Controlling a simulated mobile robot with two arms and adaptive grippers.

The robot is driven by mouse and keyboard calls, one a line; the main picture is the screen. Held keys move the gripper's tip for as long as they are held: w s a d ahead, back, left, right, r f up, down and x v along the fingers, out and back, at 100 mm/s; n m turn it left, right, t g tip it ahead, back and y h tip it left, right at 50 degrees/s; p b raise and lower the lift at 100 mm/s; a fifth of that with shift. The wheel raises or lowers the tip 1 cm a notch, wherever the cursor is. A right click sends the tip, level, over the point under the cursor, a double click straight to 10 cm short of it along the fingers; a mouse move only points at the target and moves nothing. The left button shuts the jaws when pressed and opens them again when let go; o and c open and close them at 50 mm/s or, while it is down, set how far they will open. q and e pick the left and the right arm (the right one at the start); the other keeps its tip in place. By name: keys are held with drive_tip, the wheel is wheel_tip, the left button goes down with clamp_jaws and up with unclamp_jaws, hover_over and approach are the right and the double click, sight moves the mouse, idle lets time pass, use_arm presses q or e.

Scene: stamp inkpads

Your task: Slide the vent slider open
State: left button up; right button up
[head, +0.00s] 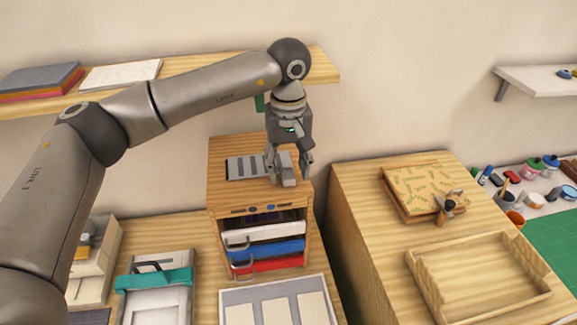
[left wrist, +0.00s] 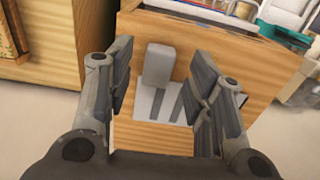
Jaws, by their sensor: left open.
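The vent (head: 243,168) is a grey slotted plate on top of a wooden cabinet. A grey block, the slider's knob (head: 288,178), stands at its right end in the head view. The knob also shows in the left wrist view (left wrist: 159,66), with the dark-slotted plate (left wrist: 150,100) beside it. My left gripper (head: 289,168) points down over the knob, open, with one finger on each side. In the left wrist view the knob lies between the fingers (left wrist: 161,75), with gaps on both sides. My right gripper is in neither view.
The cabinet (head: 223,200) has white, blue and red drawers below. A shelf (head: 205,85) runs behind my left arm. To the right, a wooden top holds a patterned box (head: 425,188) and an empty wooden tray (head: 480,275).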

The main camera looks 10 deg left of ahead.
use_arm(q)
drive_tip(key=shift+f, duration=1.2)
clamp_jaws()
